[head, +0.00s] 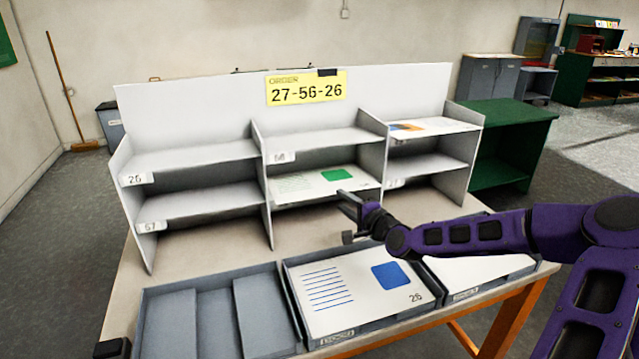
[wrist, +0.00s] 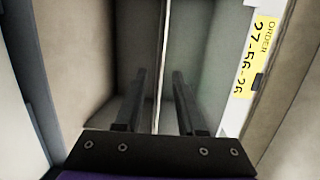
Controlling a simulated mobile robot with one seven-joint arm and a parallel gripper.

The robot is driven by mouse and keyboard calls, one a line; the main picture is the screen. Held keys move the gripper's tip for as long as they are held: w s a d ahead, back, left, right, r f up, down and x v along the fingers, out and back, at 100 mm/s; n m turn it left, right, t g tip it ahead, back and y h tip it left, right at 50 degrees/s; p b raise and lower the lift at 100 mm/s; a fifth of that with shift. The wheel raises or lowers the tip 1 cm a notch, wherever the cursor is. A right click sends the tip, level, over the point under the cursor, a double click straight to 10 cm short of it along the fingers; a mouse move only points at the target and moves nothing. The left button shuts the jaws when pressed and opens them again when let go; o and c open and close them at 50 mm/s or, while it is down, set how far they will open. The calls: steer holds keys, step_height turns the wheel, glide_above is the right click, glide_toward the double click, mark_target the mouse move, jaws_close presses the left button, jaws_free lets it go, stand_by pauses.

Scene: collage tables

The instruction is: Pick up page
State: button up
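A white page with a green block (head: 305,184) lies in the lower middle compartment of the shelf unit (head: 190,208). A page with blue lines, a blue block and the number 26 (head: 345,300) lies in the middle front tray. A page with an orange picture (head: 435,126) lies at the top right of the shelf. My gripper (head: 348,216) is open in front of the lower middle and right compartments. In the wrist view, a thin pale edge (wrist: 160,60) runs between the spread fingers; I cannot tell whether it is page or shelf board, or whether it is touched.
The left front tray (head: 282,300) shows no page. The right front tray holds a white page (head: 475,270), partly hidden by my arm. A yellow order sign (head: 306,88) reads 27-56-26. Shelf dividers (head: 372,160) stand close to my gripper. A green table (head: 510,125) is behind right.

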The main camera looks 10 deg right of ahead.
mark_target(334, 194)
steer(key=x, duration=0.5)
steer(key=shift+r, duration=0.2)
jaws_close()
stand_by(1.1)
